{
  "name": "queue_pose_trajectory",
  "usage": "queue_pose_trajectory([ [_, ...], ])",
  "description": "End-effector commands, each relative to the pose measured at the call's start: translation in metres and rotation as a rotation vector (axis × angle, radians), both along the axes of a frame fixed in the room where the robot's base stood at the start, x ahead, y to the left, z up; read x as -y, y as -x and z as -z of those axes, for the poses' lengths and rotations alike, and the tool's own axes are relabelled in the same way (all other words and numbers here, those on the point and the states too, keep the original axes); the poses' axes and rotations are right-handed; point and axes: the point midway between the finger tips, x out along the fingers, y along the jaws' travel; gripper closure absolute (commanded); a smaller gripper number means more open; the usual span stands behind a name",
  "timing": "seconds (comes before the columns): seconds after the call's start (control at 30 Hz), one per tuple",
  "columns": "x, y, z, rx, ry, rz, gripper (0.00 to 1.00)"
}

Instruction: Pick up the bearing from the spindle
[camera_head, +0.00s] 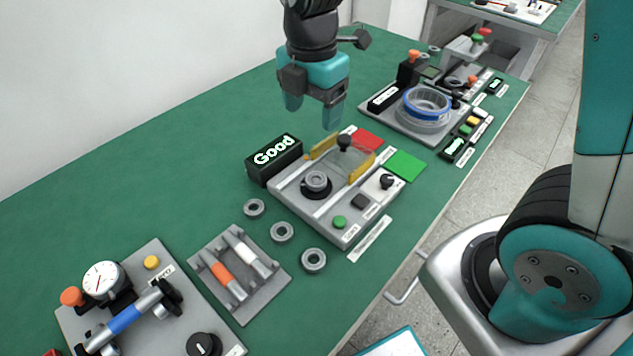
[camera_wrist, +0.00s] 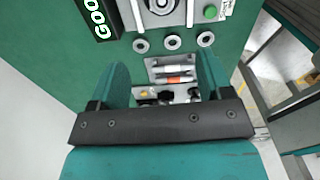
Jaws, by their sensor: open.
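A grey bearing (camera_head: 317,180) sits on the dark round spindle base of the grey test station (camera_head: 345,222), in the middle of the head view. In the wrist view the spindle with its bearing (camera_wrist: 161,4) is cut by the top edge. My gripper (camera_head: 313,112) is open and empty, above and behind the station in the head view, well clear of the bearing. Both fingers point downward there. In the wrist view the fingers (camera_wrist: 163,72) stand apart with nothing between them.
Several loose grey bearings (camera_head: 281,232) lie on the green table in front of the station. A "Good" display (camera_head: 274,158), yellow guards and a black knob (camera_head: 344,141) stand close to the spindle. A tool tray (camera_head: 238,272), a gauge fixture (camera_head: 128,310) and another station (camera_head: 425,112) flank it.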

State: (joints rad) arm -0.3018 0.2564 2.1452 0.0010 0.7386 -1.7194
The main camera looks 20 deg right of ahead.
Motion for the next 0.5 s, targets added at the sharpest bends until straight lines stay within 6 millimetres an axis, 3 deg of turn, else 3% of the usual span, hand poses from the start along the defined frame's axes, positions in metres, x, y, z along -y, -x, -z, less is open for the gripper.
queue_pose_trajectory([
  [0.3,0.003,0.002,0.071,-0.009,0.003,0.001,0.27],
  [0.5,0.002,0.002,0.104,-0.006,0.002,0.002,0.27],
])
